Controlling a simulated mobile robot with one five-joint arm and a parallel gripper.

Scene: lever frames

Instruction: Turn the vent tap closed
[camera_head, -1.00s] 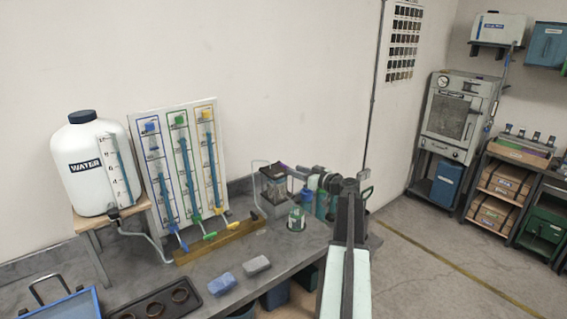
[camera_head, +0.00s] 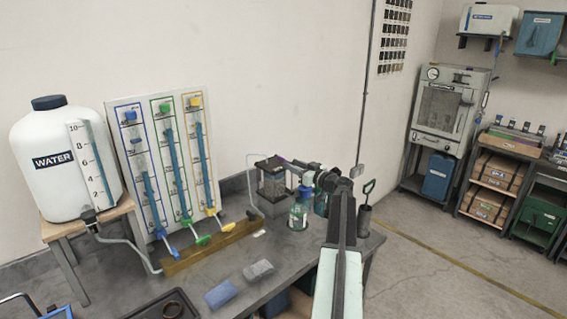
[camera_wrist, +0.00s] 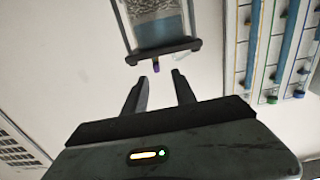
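A dark-framed clear box (camera_head: 271,187) stands on the bench against the wall, with a thin purple part at its top that I take to be the vent tap (camera_head: 283,160). In the wrist view the clear box (camera_wrist: 157,28) hangs from the top of the picture, and the small purple tap (camera_wrist: 156,66) juts from its dark frame. My gripper (camera_wrist: 160,77) is open, its two dark fingers pointing at the tap. The tap is just beyond the fingertips, with nothing between them. In the head view my arm partly covers this area, and the tap's exact angle is too small to tell.
A board with blue, green and yellow taps (camera_head: 166,165) and a white water tank (camera_head: 60,165) are to the left. Two sponges lie on the bench (camera_head: 285,258). Open floor (camera_head: 430,270) lies at right.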

